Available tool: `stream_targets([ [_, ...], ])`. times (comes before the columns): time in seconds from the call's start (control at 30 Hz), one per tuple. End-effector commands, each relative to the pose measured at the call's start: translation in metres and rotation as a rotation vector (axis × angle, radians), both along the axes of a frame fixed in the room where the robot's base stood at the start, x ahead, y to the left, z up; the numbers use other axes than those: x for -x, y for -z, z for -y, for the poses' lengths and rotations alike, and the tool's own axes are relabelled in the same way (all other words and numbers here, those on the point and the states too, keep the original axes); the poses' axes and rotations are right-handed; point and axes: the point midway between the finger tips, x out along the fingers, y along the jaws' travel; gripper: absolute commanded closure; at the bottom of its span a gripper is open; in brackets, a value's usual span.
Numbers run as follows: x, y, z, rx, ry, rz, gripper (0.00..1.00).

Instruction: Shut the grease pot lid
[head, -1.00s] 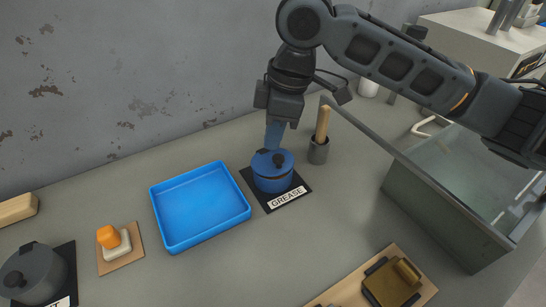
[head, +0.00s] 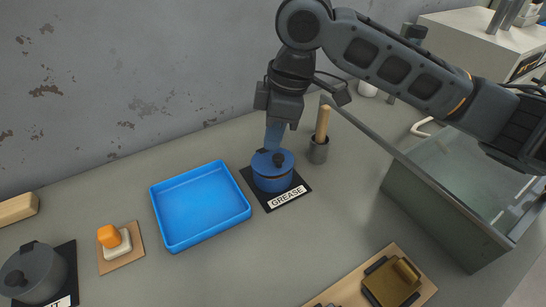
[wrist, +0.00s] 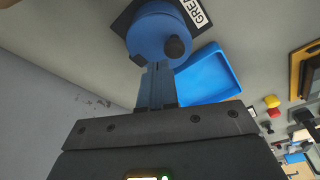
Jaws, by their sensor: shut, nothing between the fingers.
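The blue grease pot (head: 272,182) stands upright on a dark mat (head: 253,182) with a GREASE label. Its blue lid (head: 266,168) lies over the top of the pot, with a dark knob (head: 279,159) on it. The lid looks down and about level, but I cannot tell whether it is fully seated. My gripper (head: 271,149) points down at the back edge of the lid, its blue fingers shut and empty. In the wrist view the fingertips (wrist: 157,65) meet the lid's edge (wrist: 152,40), beside the knob; contact is not certain.
A blue tray (head: 200,240) lies left of the pot. A grey cup (head: 318,152) with a wooden handle stands close on its right. A glass-sided bin (head: 430,212) stands farther right. The wall is close behind. Counter in front of the pot is clear.

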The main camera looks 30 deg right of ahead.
Motion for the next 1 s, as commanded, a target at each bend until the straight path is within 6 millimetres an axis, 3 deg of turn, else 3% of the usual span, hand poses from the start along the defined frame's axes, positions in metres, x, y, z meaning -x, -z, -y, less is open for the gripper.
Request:
stream_targets([
  [1.0,0.0,0.039,0.0,-0.001,0.001,-0.001,1.0],
])
